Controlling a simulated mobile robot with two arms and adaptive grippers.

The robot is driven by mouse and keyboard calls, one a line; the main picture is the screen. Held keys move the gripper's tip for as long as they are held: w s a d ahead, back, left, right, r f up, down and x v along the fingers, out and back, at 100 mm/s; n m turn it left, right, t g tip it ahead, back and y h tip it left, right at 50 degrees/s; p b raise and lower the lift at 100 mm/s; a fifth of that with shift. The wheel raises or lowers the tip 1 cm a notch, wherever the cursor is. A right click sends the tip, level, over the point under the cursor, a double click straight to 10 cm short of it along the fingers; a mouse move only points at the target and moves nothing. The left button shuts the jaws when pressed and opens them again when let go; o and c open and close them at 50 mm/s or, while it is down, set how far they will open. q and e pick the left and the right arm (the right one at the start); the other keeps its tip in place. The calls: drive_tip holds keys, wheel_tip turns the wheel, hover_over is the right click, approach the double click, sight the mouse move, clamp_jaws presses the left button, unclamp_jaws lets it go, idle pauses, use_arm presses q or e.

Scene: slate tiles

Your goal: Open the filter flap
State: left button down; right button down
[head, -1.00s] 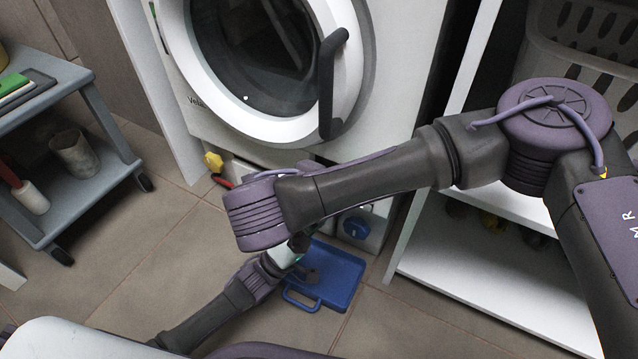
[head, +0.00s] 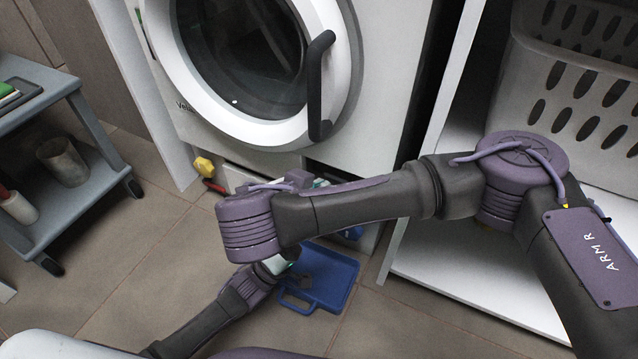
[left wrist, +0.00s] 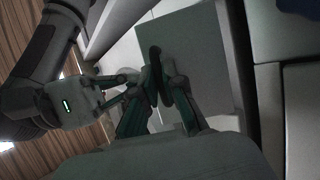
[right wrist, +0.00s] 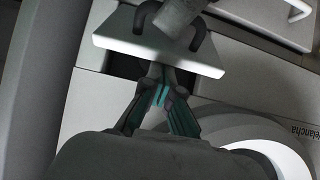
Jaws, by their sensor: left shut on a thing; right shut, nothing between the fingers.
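The filter flap (right wrist: 125,38) is a pale panel low on the washing machine (head: 375,120). In the right wrist view it stands out from the front, with a dark gap beside it. Its dark curved handle (left wrist: 156,62) shows in the left wrist view, with my left gripper (left wrist: 160,88) shut on it. In the head view my left gripper (head: 284,262) is low, and my right arm hides most of the flap. My right gripper (right wrist: 160,95) is shut and empty, close to the flap's edge; I cannot tell if it touches.
A blue tray (head: 335,285) lies on the tiled floor below. A yellow knob (head: 204,167) and a red piece (head: 213,186) are at the machine's lower left. A grey cart (head: 85,190) stands left. A white shelf (head: 470,270) with a basket (head: 570,90) stands right.

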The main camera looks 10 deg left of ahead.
use_arm(q)
drive_tip(key=shift+w+r, duration=0.3)
drive_tip(key=shift+r, duration=0.25)
use_arm(e)
drive_tip(key=shift+s+f, duration=0.35)
use_arm(q)
drive_tip(key=c, duration=1.2)
unclamp_jaws()
drive_tip(key=shift+c, duration=0.2)
use_arm(e)
drive_tip(key=shift+w, duration=0.1)
